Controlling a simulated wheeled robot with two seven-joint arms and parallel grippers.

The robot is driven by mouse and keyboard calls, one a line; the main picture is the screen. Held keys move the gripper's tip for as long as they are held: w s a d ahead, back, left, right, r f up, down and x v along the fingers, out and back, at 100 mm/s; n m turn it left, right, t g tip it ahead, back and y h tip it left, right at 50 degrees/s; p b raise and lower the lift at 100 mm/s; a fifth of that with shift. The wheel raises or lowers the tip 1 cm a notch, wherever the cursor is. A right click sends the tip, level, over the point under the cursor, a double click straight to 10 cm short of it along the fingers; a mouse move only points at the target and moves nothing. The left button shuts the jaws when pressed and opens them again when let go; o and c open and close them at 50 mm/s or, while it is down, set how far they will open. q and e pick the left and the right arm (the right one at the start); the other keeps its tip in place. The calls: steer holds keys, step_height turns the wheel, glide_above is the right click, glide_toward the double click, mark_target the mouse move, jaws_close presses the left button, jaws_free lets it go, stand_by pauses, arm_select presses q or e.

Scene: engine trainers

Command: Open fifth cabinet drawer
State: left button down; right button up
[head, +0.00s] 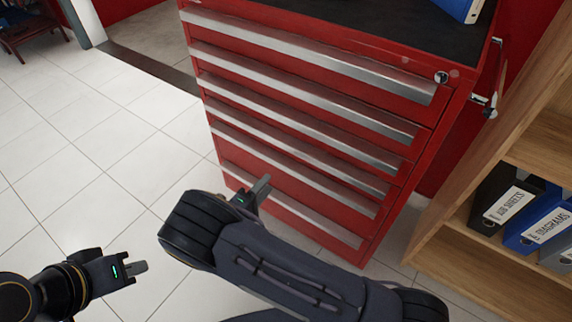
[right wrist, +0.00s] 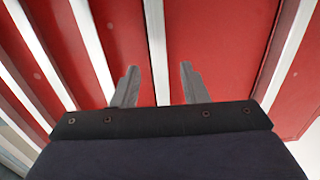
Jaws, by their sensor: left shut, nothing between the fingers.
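The red cabinet (head: 318,72) has several drawers, each with a long silver handle strip. The fifth drawer's handle (head: 300,172) is second from the bottom. All drawers look closed. My right gripper (head: 262,188) is in front of the lower drawers, near the fifth and bottom handles. In the right wrist view its two fingers (right wrist: 157,88) are apart, with a silver handle strip (right wrist: 156,45) lying in line with the gap. I cannot tell whether they touch it. My left gripper (head: 140,267) is shut and empty, over the floor at lower left.
A wooden shelf (head: 455,250) with binders (head: 545,222) stands right of the cabinet. A lock (head: 441,77) sits at the cabinet's upper right corner. A blue binder (head: 462,8) lies on the black top. The tiled floor (head: 90,140) to the left is clear.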

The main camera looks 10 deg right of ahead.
mark_target(282, 168)
steer(key=x, duration=0.7)
steer(key=shift+d+b, duration=0.15)
steer(key=shift+b, duration=0.25)
jaws_close()
